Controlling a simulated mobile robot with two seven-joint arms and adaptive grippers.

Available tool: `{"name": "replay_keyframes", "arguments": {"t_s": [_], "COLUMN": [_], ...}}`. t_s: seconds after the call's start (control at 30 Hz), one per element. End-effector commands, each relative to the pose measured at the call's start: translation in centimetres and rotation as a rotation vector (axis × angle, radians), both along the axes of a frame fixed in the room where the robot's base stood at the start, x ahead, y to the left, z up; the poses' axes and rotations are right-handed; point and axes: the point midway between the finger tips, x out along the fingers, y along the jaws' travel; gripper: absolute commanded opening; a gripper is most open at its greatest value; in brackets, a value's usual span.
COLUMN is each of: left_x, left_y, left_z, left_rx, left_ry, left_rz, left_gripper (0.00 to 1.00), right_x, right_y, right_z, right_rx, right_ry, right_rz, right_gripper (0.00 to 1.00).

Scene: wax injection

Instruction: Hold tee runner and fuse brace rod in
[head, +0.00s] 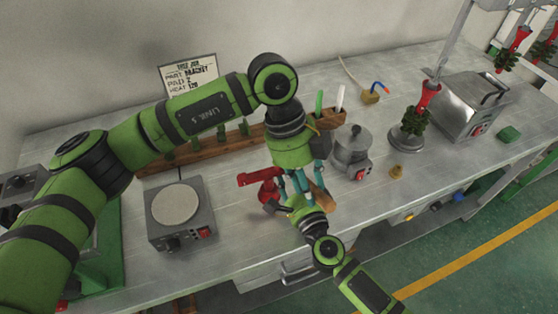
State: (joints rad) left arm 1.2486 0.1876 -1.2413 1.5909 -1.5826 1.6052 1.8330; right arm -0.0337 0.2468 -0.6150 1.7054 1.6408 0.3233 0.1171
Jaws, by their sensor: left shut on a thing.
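My left arm reaches in from the left, and its gripper (292,192) points down near the front edge of the bench. It is shut on a red piece, likely the tee runner (260,179), whose flat bar sticks out to the left of the fingers. More red shows just below the bar. My right arm comes up from the lower right. Its gripper (299,208) is right below and beside the left one, and its fingers are mostly hidden, so I cannot tell its opening. I cannot make out the brace rod; a small brown piece (326,201) shows beside the grippers.
A hot plate (180,226) stands left on the metal bench. A wooden rack (215,146) with upright tools runs behind. A metal pot (352,150), a red-and-green wax tree (421,105) and a steel box (470,104) stand right.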

Motion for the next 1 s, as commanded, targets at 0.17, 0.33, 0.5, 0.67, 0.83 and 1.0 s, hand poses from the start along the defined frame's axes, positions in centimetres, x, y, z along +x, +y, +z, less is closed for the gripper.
{"name": "replay_keyframes", "arguments": {"t_s": [0.17, 0.33, 0.5, 0.67, 0.83, 1.0], "left_x": [-1.0, -1.9, -2.5, -2.5, -2.5, -2.5], "left_y": [-0.5, -1.0, -1.2, -1.2, -1.2, -1.2], "left_z": [1.0, 1.9, 2.5, 2.5, 2.6, 3.4], "left_rx": [-0.001, -0.001, -0.001, -0.001, -0.001, -0.002], "left_ry": [-0.004, -0.002, -0.001, -0.001, -0.002, -0.004], "left_rz": [-0.004, -0.003, -0.002, -0.001, 0.0, -0.001], "left_gripper": [0.0, 0.0, 0.0, 0.0, 0.0, 0.0], "right_x": [-0.1, -0.1, -0.1, -0.1, -0.1, -0.1], "right_y": [0.0, 0.0, 0.0, 0.0, 0.0, 0.0], "right_z": [-0.4, -0.4, -0.4, -0.4, -0.4, -0.4], "right_rx": [-0.002, -0.002, -0.002, -0.002, -0.002, -0.002], "right_ry": [0.008, 0.008, 0.008, 0.008, 0.008, 0.008], "right_rz": [0.002, 0.002, 0.002, 0.002, 0.002, 0.002], "right_gripper": [0.0, 0.0, 0.0, 0.0, 0.0, 0.0]}}
